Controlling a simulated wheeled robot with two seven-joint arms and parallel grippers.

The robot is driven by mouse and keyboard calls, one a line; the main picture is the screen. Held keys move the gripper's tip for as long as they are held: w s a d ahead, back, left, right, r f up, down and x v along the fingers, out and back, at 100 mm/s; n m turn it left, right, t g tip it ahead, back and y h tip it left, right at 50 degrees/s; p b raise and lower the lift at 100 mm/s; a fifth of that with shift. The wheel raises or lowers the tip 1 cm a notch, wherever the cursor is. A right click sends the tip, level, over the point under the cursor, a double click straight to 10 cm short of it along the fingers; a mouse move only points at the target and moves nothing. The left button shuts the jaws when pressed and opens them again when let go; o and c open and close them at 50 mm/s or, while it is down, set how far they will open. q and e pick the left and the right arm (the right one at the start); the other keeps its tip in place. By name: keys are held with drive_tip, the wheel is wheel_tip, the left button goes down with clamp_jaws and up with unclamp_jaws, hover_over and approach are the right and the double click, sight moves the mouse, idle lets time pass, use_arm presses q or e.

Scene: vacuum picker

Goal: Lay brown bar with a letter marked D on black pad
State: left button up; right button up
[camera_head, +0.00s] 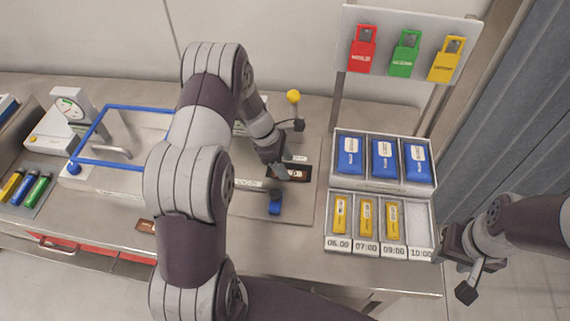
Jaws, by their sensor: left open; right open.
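A black pad (307,170) lies on a grey board in the middle of the bench. A small brown bar (294,174) with a pale label appears to lie on it; its letter is too small to read. Another brown piece (147,226) lies near the bench's front edge, partly hidden behind my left arm. My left gripper (290,148) is open, just above and beside the black pad, with one finger near the bar's left end. I see nothing held in it. My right gripper (470,272) is open and empty, off the bench's right front corner.
A tray of blue packs (383,160) and a tray of yellow bars (366,217) stand right of the pad. A yellow-knobbed lever (293,97) rises behind it; a blue handle (275,205) is in front. A blue-framed box (120,106) stands left.

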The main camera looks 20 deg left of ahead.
use_arm(q)
drive_tip(key=b+v, duration=0.2)
drive_tip(key=v, duration=0.9)
drive_tip(key=s+d+r+m+y, duration=0.1)
drive_tip(key=s+d+m, duration=0.3)
drive_tip(key=s+m, duration=0.4)
drive_tip(key=s+d+r+m+y, duration=0.1)
drive_tip(key=s+d+m+y, duration=0.2)
drive_tip(key=s+m, duration=0.6)
drive_tip(key=d+m, duration=0.2)
drive_tip(key=m, duration=0.2)
drive_tip(key=shift+r, duration=0.35)
